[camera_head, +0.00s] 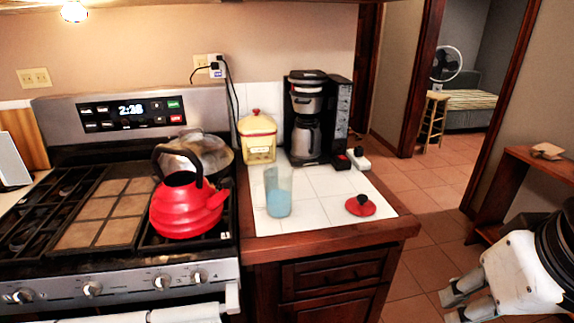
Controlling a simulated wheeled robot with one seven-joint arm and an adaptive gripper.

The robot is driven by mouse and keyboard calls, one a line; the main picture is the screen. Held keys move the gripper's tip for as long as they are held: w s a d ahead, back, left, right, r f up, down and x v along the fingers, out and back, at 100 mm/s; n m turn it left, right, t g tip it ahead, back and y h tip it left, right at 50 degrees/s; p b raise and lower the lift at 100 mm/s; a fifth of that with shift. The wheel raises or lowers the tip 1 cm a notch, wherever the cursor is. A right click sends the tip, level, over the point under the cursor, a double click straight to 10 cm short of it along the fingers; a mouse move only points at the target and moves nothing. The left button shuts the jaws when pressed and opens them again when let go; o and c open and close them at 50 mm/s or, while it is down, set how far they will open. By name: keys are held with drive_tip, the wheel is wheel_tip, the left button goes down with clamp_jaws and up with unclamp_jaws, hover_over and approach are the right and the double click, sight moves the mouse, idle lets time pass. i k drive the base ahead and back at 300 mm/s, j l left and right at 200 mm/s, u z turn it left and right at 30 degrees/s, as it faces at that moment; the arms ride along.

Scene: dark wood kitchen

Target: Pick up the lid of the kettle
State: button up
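The kettle lid (360,206), a small red disc with a black knob, lies knob up on the white tiled counter near its right front edge. The red kettle (184,208) with a black handle stands on the right burner of the stove. My gripper (452,305) is at the lower right, in front of the floor and to the right of the counter, well apart from the lid. Its two fingers show with a gap between them, and nothing is seen in it.
A clear cup with blue contents (278,195) stands left of the lid. A coffee maker (308,122) and a yellow canister (257,140) stand behind. The counter around the lid is clear.

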sight(361, 206)
drive_tip(key=i+j, duration=0.1)
drive_tip(key=i, duration=0.35)
drive_tip(key=i+j+z, duration=0.1)
drive_tip(key=i, duration=0.4)
